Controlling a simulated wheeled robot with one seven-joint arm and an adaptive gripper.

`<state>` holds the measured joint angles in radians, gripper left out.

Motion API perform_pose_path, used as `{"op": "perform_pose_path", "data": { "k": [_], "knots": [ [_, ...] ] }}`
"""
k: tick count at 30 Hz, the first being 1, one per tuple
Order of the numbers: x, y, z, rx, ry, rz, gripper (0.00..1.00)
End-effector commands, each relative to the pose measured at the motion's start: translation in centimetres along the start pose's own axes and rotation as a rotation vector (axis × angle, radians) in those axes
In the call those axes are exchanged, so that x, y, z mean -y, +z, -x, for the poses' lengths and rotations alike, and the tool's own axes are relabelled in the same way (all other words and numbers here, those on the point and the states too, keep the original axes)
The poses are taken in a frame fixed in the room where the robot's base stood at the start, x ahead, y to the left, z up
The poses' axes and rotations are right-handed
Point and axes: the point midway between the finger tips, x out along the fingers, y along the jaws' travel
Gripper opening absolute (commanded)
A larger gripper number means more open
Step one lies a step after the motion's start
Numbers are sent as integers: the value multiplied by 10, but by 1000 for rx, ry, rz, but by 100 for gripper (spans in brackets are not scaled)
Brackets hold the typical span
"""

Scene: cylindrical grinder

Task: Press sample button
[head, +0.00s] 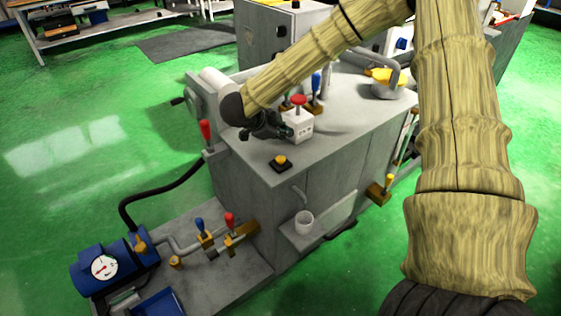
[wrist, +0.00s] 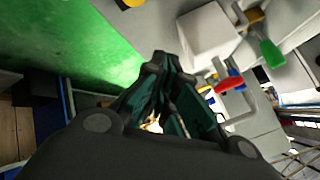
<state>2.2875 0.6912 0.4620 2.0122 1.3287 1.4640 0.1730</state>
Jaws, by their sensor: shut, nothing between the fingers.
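A yellow push button (head: 282,160) on a black base sits on the grey top of the grinder cabinet (head: 345,130). My gripper (head: 286,132) is shut and empty, just left of the white box and above the yellow button in the picture. Whether it touches the box I cannot tell. In the wrist view, the shut fingers (wrist: 172,65) are beside the white box (wrist: 207,35), and a yellow piece (wrist: 133,3) shows at the top edge.
A blue pump with a gauge (head: 104,268) is at lower left. The cabinet top right of the yellow button is clear.

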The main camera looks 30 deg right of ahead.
Motion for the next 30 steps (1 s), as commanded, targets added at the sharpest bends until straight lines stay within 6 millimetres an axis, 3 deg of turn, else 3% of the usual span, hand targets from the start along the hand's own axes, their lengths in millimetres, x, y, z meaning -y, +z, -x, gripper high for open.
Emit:
{"op": "perform_pose_path", "data": {
  "k": [18, 30],
  "knots": [
    [-31, 33, -42, 0, -1, 2, 0],
    [-34, 35, -46, 1, -1, 2, 0]
  ]
}}
